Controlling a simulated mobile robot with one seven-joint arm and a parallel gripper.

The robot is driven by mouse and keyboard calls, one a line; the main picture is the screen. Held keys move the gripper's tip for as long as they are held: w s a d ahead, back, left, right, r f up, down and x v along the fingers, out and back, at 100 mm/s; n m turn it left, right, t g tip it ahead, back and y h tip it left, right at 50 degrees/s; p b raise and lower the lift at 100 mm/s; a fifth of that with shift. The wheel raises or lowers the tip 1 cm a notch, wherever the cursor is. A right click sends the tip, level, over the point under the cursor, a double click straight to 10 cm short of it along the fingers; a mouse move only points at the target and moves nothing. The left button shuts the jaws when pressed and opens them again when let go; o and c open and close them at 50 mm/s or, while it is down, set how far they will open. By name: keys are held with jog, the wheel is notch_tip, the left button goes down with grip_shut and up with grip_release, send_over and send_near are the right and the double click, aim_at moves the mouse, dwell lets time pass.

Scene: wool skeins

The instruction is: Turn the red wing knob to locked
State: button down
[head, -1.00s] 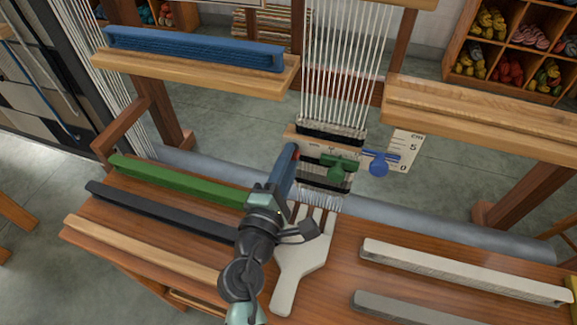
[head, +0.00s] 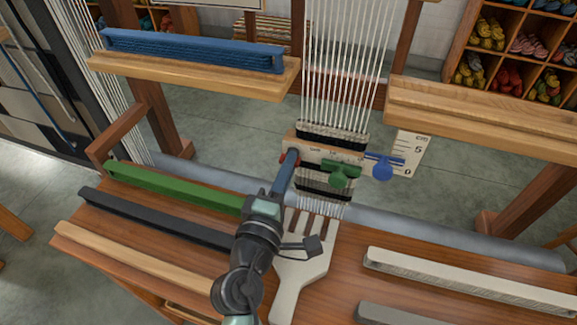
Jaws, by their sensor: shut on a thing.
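The red wing knob (head: 283,159) is on the left of a pale wooden panel (head: 318,153) in front of the loom's white warp threads. Only small red bits show beside my gripper; its wing angle is mostly hidden. My gripper (head: 291,157) reaches up from below and is shut on the red knob. A green wing knob (head: 342,174) sits to its right, and a blue wing knob (head: 383,168) farther right; both have roughly level wings. Small markings on the panel are too small to read.
A wooden bench (head: 345,240) below holds a pale fork-shaped beater (head: 305,270), a green bar (head: 170,187), a black bar (head: 150,217) and a whitish bar (head: 460,275).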

jog(key=c, duration=0.9)
grip_release()
jog(key=shift+w, duration=0.1)
jog(key=v, duration=1.3)
